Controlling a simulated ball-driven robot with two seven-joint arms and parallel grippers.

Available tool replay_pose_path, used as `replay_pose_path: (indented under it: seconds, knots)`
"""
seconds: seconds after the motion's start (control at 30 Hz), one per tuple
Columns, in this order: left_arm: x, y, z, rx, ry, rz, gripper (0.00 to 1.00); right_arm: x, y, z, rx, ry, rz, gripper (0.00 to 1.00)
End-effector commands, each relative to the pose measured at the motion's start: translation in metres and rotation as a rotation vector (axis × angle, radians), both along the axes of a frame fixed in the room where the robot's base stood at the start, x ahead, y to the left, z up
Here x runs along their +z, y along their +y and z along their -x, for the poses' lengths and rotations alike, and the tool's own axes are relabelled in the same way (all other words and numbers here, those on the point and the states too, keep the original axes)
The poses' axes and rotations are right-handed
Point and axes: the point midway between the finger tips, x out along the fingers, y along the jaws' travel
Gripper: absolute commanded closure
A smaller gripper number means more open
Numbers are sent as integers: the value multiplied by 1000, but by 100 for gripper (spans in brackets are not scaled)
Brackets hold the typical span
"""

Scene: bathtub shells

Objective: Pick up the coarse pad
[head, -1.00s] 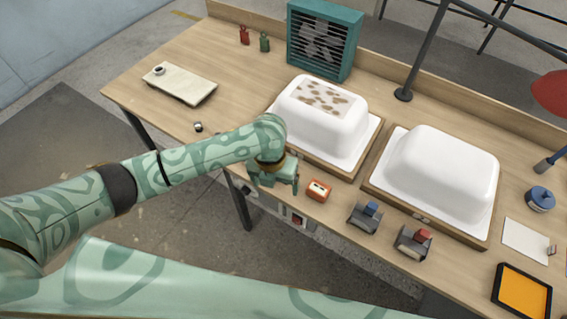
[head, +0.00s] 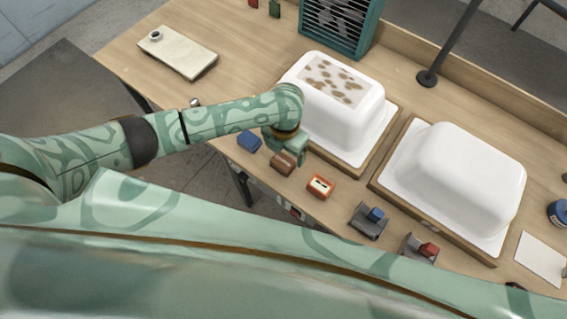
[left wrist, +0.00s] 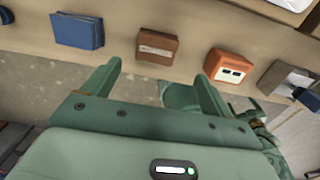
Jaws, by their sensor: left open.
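Three small pads lie along the table's front edge: a blue one (head: 249,141), a brown one (head: 283,162) and an orange one with a pale label (head: 320,186). I cannot read which is the coarse pad. My left gripper (head: 298,160) is open and empty, close by the brown pad. In the left wrist view the open fingers (left wrist: 155,74) point toward the brown pad (left wrist: 157,47), which lies beyond the fingertips, roughly between them. The blue pad (left wrist: 77,31) is left of it and the orange pad (left wrist: 228,67) right. My right gripper is out of view.
Two white tub shells stand behind on wooden bases, one with brown spots (head: 368,100) and one plain (head: 460,180). Two grey holders with a blue (head: 368,222) and a red part (head: 420,250) sit right of the pads. A pale board (head: 178,52) lies at the left.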

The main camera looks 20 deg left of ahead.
Motion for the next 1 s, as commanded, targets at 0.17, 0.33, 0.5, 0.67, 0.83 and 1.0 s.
replay_pose_path:
  seconds: [0.17, 0.33, 0.5, 0.67, 0.83, 1.0]
  knots:
    - [-20, 0, -1, 1, -1, 0, 15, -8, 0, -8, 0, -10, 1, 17]
    - [-41, 3, -3, 2, 1, 0, 15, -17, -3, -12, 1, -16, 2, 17]
    - [-67, 5, -5, 2, 0, 1, 15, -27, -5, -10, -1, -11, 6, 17]
    - [-72, 5, -6, 1, -2, 1, 15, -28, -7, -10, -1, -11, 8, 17]
    - [-71, 5, -6, 1, -2, 1, 23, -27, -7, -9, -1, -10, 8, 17]
    - [-71, 5, -6, 1, -2, 0, 63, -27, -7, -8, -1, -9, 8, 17]
